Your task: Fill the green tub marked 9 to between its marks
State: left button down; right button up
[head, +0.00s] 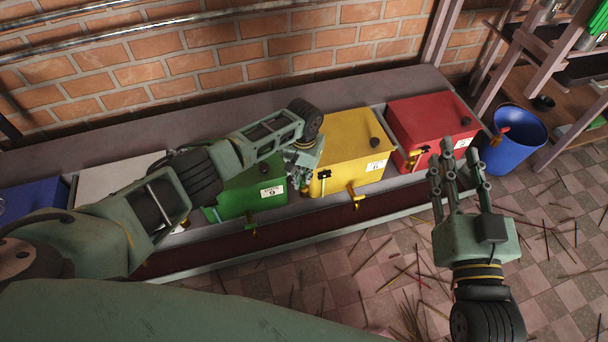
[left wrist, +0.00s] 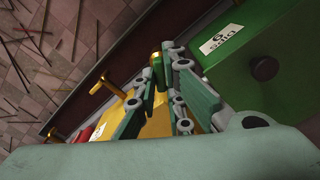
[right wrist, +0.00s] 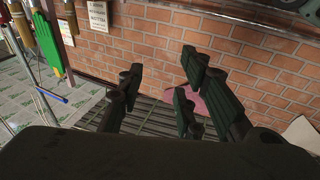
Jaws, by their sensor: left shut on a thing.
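The green tub (head: 235,197) stands in the row on the ledge, with a white label (head: 272,191) on its front. Its lid and label also show in the left wrist view (left wrist: 279,31). The label's digit is hard to read. The marks and the fill inside are not visible. My left gripper (head: 304,172) is at the gap between the green and yellow tubs. In the left wrist view its fingers (left wrist: 162,90) are shut on a small green and gold cylindrical piece (left wrist: 157,60), partly hidden by them. My right gripper (head: 455,165) is open and empty, in front of the red tub.
A yellow tub (head: 350,140) and a red tub (head: 432,118) stand to the right, a white one (head: 120,172) and a blue one (head: 30,195) to the left. Gold levers (head: 355,196) stick out in front. A blue bin (head: 518,140) stands far right. Thin sticks litter the floor.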

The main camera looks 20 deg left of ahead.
aim_at(304, 178)
pick_arm(q)
jog(key=m+p, duration=0.2)
jog(key=m, duration=0.3)
pick_arm(e)
notch_tip(304, 178, down, 10)
jog(key=s+d+g+h, duration=0.1)
jog(key=s+d+g, duration=0.1)
jog(key=g, duration=0.3)
jog(key=shift+s+f+g+h, duration=0.2)
jog(key=shift+g+h, duration=0.1)
jog(key=shift+h, duration=0.1)
pick_arm(q)
jog(key=c, duration=1.8)
grip_release()
jog(key=shift+c, duration=0.2)
pick_arm(e)
jog(key=shift+r, duration=0.1)
pick_arm(q)
notch_tip(304, 178, up, 12)
